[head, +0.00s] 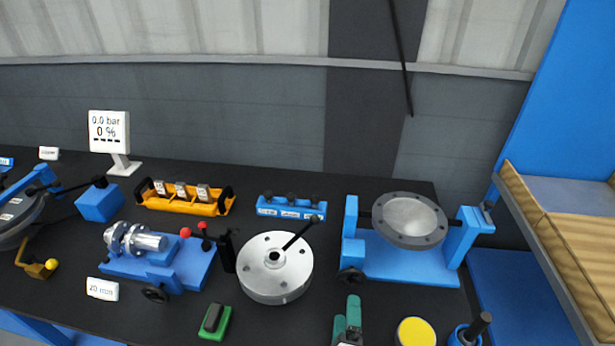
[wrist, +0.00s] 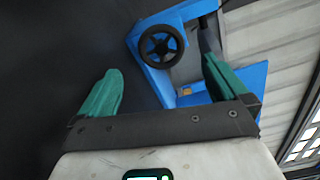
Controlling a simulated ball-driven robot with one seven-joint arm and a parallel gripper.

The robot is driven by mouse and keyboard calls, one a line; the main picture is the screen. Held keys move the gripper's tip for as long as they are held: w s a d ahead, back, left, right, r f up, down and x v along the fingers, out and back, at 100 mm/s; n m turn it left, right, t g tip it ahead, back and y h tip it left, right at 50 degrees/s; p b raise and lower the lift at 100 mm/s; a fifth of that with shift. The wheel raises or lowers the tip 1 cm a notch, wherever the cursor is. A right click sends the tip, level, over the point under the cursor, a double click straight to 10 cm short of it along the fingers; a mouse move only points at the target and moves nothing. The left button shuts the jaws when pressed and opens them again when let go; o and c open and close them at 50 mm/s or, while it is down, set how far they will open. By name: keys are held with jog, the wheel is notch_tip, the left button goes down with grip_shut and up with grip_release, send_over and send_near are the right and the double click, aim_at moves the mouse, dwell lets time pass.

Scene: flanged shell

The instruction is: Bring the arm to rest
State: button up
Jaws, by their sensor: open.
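My gripper (head: 348,322) shows at the bottom edge of the head view, with green fingers pointing up, in front of the blue stand. In the wrist view my gripper (wrist: 160,92) has its two green fingers wide apart, with nothing between them but a view of the bench and part of the blue stand (wrist: 175,80). The stand's black handwheel (wrist: 161,46) lies beyond the fingertips there. The rest of my arm is out of the head view.
The blue stand (head: 410,265) holds a grey flanged shell (head: 410,220). A round silver drum (head: 275,268) with a black lever stands left of my gripper. A yellow-topped round item (head: 415,332) stands close on its right. A green block (head: 214,322) lies further left. Shelving (head: 560,250) stands far right.

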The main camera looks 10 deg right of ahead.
jog(key=s+a+r+n+g+y, duration=0.1)
jog(key=a+r+n+g+y, duration=0.15)
jog(key=r+n+y, duration=0.55)
jog(key=a+r+n+g+y, duration=0.1)
jog(key=a+n+y, duration=0.3)
jog(key=n, duration=0.7)
jog(key=s+d+n+g+h, duration=0.5)
jog(key=s+d+g+h, duration=0.3)
jog(key=s+d, duration=0.95)
jog(key=s+d+f+g+y+b, duration=0.1)
jog(key=s+f+g, duration=0.3)
jog(key=s+f, duration=0.4)
jog(key=shift+s+f+m+g+b, duration=0.4)
jog(key=shift+s+b, duration=0.2)
jog(key=shift+s, duration=0.1)
